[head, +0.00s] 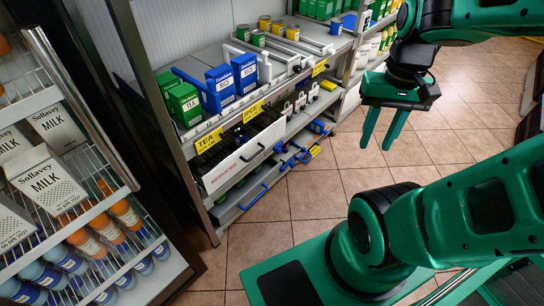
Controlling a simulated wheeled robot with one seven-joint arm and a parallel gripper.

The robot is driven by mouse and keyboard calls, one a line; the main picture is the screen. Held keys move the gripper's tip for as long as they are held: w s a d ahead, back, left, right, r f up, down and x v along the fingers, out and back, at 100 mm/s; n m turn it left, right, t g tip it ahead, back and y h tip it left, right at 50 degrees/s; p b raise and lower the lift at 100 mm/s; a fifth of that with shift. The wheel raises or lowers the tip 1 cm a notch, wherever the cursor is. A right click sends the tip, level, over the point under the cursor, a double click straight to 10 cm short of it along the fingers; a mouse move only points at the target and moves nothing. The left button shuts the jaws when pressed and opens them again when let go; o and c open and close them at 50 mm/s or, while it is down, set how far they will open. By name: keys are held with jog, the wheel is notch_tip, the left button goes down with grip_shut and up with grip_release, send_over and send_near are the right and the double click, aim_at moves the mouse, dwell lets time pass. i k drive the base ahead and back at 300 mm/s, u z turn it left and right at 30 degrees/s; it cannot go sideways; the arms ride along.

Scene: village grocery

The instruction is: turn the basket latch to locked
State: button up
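My gripper (377,144) hangs at the upper right over the tiled floor, fingers pointing down. Its two green fingers are apart with nothing between them. A white-fronted bin (245,155) with red lettering sits under the price labels on the shelf unit, to the left of my gripper and well apart from it. Blue handles show at the lower shelf, one of them a blue bar (254,197) by the shelf's front. I cannot tell which part is the basket latch, or how it is turned; these parts are small and crowded.
The metal shelf unit (187,153) holds blue boxes (219,88), green tea boxes (184,104) and cans. An open-fronted cooler with milk cartons (47,181) and bottles stands at the left. Tiled floor (310,190) is clear between the shelves and my arm.

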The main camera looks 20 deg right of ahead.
aim_at(277, 148)
jog(key=u, duration=0.65)
jog(key=k, duration=1.75)
jog(key=z, duration=1.05)
jog(key=i, duration=1.7)
jog(key=u, duration=0.05)
